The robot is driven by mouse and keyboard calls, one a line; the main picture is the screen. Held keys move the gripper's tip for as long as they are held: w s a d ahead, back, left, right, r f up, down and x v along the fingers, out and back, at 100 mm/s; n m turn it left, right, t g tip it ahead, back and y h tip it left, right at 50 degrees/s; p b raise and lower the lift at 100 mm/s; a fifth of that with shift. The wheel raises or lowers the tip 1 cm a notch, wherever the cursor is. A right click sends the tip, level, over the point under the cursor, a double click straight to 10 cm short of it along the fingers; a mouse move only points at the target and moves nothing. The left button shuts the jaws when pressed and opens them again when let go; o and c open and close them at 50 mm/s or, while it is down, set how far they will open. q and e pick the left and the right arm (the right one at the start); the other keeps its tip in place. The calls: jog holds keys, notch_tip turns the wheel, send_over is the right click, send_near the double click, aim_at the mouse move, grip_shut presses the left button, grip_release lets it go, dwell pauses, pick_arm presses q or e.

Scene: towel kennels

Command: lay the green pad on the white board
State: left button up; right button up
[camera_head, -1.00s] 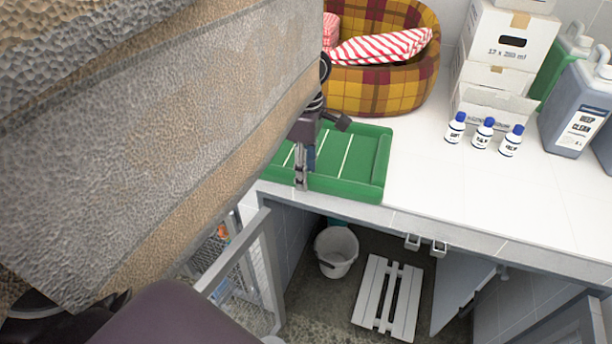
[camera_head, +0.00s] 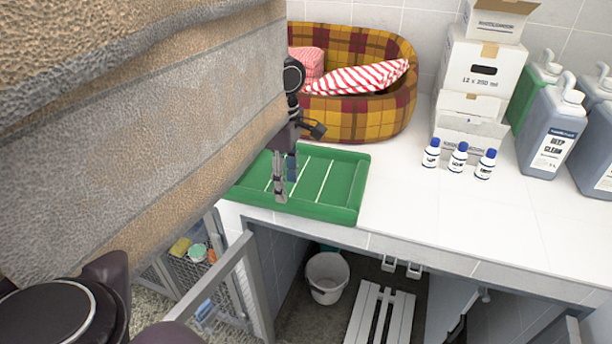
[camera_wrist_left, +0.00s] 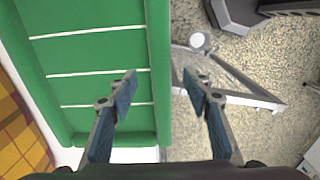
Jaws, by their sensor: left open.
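The green pad (camera_head: 335,192), ridged at its rim and crossed by white lines, lies on the white counter by its front edge. It fills the left of the left wrist view (camera_wrist_left: 95,65). The white slatted board (camera_head: 372,320) is low on the floor under the counter, cut off by the bottom of the head view. My left gripper (camera_head: 281,190) is at the pad's front side. In the wrist view its open fingers (camera_wrist_left: 160,82) lie either side of the pad's rim, one over the pad, one over the floor. Contact cannot be told. My right gripper is not seen.
A plaid pet bed (camera_head: 365,112) with striped cloth stands behind the pad. Small bottles (camera_head: 457,158), boxes (camera_head: 483,72) and jugs (camera_head: 550,135) stand to the right. A white bucket (camera_head: 326,278) is beside the board. A metal gate (camera_head: 215,290) stands at left. The counter's middle is clear.

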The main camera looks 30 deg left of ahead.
pick_arm(q)
jog(key=shift+s+a+f+p, duration=0.15)
jog(key=shift+a+f+p, duration=0.55)
jog(key=shift+f, duration=0.4)
notch_tip(320, 180, down, 2)
jog(key=shift+d+f+p, duration=0.15)
jog(key=shift+p, duration=0.4)
jog(key=shift+d+f, duration=0.3)
jog(key=shift+f, duration=0.3)
jog(key=shift+a, duration=0.1)
jog(key=shift+f, duration=0.1)
jog(key=shift+c, duration=0.8)
jog(key=c, duration=1)
grip_shut()
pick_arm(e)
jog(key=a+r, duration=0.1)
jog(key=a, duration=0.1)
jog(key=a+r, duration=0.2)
